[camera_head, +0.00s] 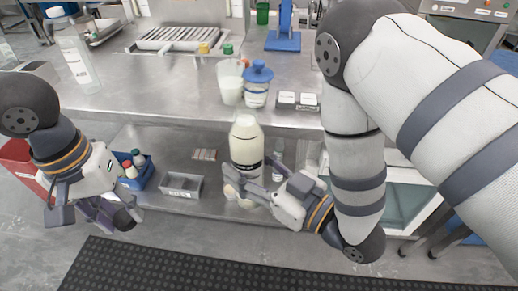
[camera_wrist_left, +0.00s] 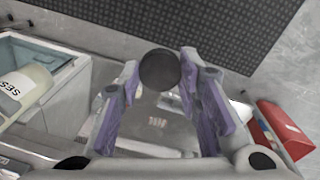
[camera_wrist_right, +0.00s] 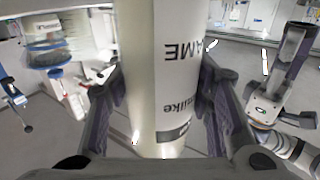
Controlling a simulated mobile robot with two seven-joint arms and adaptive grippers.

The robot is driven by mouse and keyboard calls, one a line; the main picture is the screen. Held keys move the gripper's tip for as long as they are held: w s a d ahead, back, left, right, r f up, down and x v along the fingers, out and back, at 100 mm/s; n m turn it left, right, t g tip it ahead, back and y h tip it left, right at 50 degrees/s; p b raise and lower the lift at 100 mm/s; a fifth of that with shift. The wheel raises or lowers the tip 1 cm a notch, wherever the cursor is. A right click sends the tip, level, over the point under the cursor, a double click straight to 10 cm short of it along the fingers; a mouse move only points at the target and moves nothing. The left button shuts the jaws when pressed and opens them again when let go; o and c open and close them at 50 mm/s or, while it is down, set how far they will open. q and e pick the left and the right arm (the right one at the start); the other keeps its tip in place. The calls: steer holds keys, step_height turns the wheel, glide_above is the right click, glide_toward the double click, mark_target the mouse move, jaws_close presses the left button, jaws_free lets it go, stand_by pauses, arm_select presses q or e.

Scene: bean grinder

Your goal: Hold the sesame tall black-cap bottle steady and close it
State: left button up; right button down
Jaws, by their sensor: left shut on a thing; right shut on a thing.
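The tall cream sesame bottle (camera_head: 246,136) stands upright in my right gripper (camera_head: 250,178), at the front of the steel table. It also fills the middle of the right wrist view (camera_wrist_right: 165,70), between the fingers. Its top shows no black cap. The round black cap (camera_wrist_left: 160,70) is between the fingertips of my left gripper (camera_wrist_left: 163,82), which is shut on it. In the head view, my left gripper (camera_head: 104,212) is well to the left of the bottle and lower. The bottle shows at the left of the left wrist view (camera_wrist_left: 22,90); its neck is hidden there.
A white cup (camera_head: 230,82) and a blue-lidded jar (camera_head: 256,86) stand on the table behind the bottle. A clear bottle (camera_head: 76,58) stands at the left. A grey bin (camera_head: 181,186) and a blue bin (camera_head: 143,180) sit on the lower shelf.

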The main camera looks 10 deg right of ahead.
arm_select(q)
steer(key=w+d+r, duration=0.2)
steer(key=w+r, duration=0.3)
steer(key=w, duration=0.1)
step_height(320, 180, up, 19)
glide_above(245, 106)
steer(key=shift+f+y, duration=0.15)
steer(key=shift+y, duration=0.25)
steer(key=shift+f, duration=0.1)
steer(key=shift+f, duration=1.95)
